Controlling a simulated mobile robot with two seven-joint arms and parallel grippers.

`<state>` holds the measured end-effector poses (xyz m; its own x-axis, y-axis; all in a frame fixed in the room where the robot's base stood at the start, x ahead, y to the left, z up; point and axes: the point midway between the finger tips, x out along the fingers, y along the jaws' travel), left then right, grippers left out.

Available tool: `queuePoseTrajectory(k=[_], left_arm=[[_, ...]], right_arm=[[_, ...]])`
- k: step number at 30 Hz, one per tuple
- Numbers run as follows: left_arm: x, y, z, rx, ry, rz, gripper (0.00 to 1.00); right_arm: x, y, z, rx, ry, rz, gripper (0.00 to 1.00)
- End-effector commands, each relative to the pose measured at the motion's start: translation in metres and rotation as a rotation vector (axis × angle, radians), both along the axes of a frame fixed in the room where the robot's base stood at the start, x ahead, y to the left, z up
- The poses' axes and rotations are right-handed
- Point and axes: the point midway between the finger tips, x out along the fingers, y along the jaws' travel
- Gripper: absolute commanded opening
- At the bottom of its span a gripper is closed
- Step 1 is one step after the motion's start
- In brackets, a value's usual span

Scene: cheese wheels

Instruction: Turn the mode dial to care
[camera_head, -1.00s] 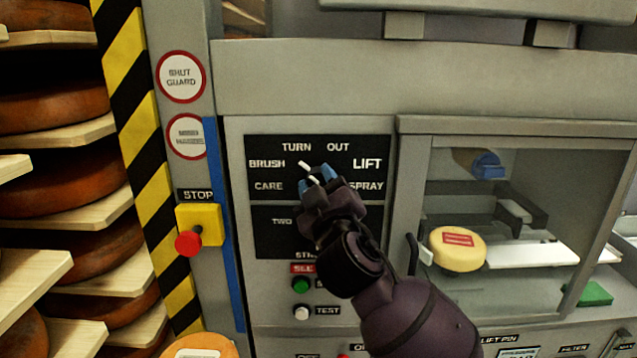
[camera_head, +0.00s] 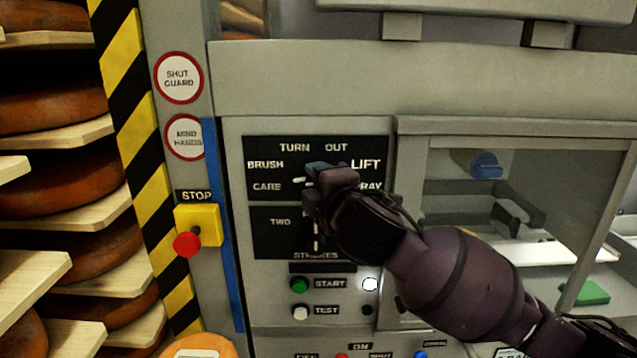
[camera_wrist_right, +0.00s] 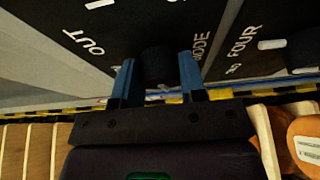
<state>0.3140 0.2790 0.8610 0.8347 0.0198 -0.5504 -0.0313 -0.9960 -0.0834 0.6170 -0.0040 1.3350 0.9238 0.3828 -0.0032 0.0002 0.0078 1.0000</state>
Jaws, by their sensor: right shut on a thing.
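The mode dial sits on the black panel (camera_head: 262,206) labelled TURN, OUT, LIFT, SPRAY, CARE and BRUSH. My right gripper (camera_head: 326,168) covers most of it in the head view. In the right wrist view the dark dial knob (camera_wrist_right: 158,64) is between the blue fingers of my right gripper (camera_wrist_right: 155,80), which are shut on it. A white pointer mark (camera_head: 300,181) shows left of the gripper, close to the CARE label (camera_head: 267,186) and below BRUSH. My left gripper is not in view.
A strokes dial with a white mark (camera_head: 316,243) is just below my right gripper. A green START button (camera_head: 299,284) and a red stop button (camera_head: 187,244) are nearby. A glass-fronted cabinet (camera_head: 415,150) stands right, cheese shelves (camera_head: 60,135) left.

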Motion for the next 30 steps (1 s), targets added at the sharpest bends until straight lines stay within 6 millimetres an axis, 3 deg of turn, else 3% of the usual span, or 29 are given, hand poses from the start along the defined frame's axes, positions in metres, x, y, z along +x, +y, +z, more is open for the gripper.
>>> queuePoseTrajectory(k=[12,28,29,30], left_arm=[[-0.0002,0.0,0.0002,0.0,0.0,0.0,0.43],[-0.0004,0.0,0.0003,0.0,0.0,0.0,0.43],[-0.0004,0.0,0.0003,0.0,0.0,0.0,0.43],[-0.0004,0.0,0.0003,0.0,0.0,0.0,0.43]], right_arm=[[-0.0002,0.0005,0.0011,-0.183,-0.001,0.0,0.15],[-0.0002,0.0004,0.0007,-0.204,0.0,0.0,0.15],[-0.0002,0.0004,0.0007,-0.204,0.0,0.0,0.4],[-0.0002,0.0004,0.0007,-0.204,0.0,0.0,0.46]])
